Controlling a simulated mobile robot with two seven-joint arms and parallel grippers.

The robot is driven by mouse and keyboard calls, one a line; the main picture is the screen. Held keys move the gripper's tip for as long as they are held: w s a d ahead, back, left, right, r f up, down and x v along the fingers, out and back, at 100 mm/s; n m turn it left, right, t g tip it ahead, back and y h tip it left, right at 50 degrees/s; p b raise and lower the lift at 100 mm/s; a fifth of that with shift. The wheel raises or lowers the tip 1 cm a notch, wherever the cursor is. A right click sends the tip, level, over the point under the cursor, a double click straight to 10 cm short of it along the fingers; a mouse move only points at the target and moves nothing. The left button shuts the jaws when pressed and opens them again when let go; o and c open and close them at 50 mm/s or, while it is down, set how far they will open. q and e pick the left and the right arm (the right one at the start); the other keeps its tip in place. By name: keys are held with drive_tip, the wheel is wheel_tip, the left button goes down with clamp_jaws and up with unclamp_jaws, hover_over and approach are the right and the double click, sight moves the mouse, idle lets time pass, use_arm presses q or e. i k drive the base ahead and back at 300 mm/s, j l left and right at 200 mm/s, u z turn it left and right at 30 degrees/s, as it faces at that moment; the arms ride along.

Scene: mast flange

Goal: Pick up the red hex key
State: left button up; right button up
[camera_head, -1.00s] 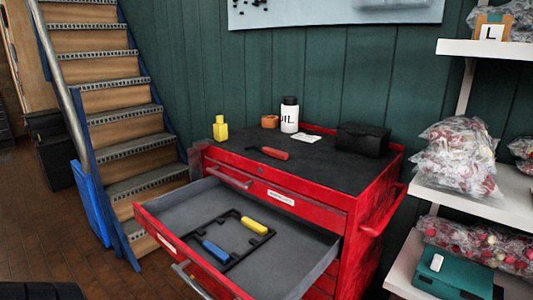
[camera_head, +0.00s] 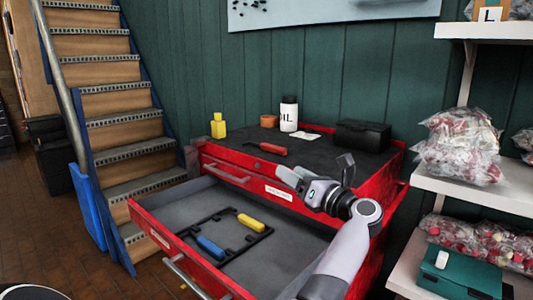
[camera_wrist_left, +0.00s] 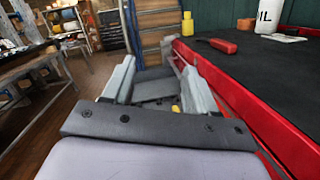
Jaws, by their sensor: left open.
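The red hex key (camera_head: 273,149) lies on the black top of the red tool cabinet, near its front edge; its red handle shows clearly. It also shows in the left wrist view (camera_wrist_left: 222,46), right of the fingers. My left gripper (camera_head: 313,166) is open and empty, to the right of the red hex key and apart from it, over the cabinet's front edge. In the left wrist view its two fingers (camera_wrist_left: 157,68) are spread with nothing between them. My right gripper is not in view.
The open drawer (camera_head: 165,205) holds a black frame with a blue hex key (camera_head: 210,247) and a yellow hex key (camera_head: 251,222). On the top stand a yellow bottle (camera_head: 219,126), an orange ring (camera_head: 269,121), an oil bottle (camera_head: 289,114) and a black case (camera_head: 362,135).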

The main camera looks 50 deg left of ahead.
sight(282, 151)
drive_tip(key=i+j, duration=0.2)
drive_tip(key=j, duration=0.2)
drive_tip(key=i+j, duration=0.2)
drive_tip(key=j, duration=0.15)
drive_tip(key=i+j, duration=0.2)
drive_tip(key=j, duration=0.2)
